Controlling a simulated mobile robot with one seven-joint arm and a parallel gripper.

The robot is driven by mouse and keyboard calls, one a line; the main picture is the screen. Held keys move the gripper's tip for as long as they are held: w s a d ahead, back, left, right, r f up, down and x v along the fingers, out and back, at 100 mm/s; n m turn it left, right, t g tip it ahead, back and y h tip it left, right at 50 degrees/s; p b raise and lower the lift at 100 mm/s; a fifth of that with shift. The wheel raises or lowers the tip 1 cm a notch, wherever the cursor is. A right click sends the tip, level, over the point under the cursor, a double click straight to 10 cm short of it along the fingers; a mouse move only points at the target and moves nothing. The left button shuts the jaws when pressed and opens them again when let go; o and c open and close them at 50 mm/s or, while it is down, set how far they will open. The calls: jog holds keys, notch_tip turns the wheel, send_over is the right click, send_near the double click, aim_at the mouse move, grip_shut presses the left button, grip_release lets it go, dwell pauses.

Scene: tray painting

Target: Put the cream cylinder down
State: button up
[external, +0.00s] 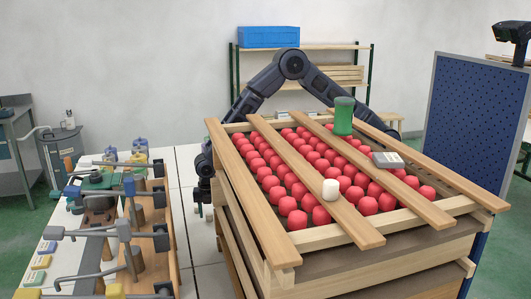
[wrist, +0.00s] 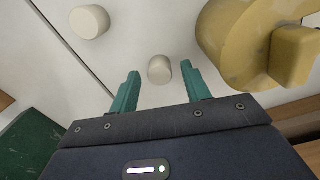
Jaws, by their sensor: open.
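A cream cylinder (wrist: 159,69) stands on the white surface in the wrist view, seen nearly from above. My gripper (wrist: 160,73) is open, with one teal finger on each side of it and a visible gap to each. A second cream cylinder (wrist: 89,21) is farther off to the upper left, outside the fingers. In the external view my gripper (external: 203,197) is low beside the crate's left side, and its fingers are hard to make out. Another cream cylinder (external: 330,190) stands upright on a plank over the crate, away from my gripper.
A large yellow object (wrist: 225,40) is close to the right finger. Clamps and a wooden fixture (external: 160,225) crowd the table's left.

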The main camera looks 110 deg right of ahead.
notch_tip(320, 180, up, 12)
jog(key=s+a+r+m+t, duration=0.1)
jog(key=s+r+m, duration=0.3)
jog(key=s+r, duration=0.75)
jog(key=s+a+r+m+t, duration=0.1)
jog(key=s+a+r+m, duration=0.15)
jog(key=s+r, duration=0.9)
jog(key=s+r+m+t, duration=0.1)
jog(key=s+r+m, duration=0.1)
jog(key=s, duration=0.7)
jog(key=s+r+m, duration=0.2)
jog(key=s+m, duration=0.2)
jog(key=s, duration=0.6)
jog(key=s+r+m+t, duration=0.1)
jog(key=s+r+m, duration=0.1)
jog(key=s, duration=0.8)
jog(key=shift+a+r+m+t, duration=0.25)
jog(key=shift+r+m+t, duration=0.05)
jog(key=shift+m, duration=0.35)
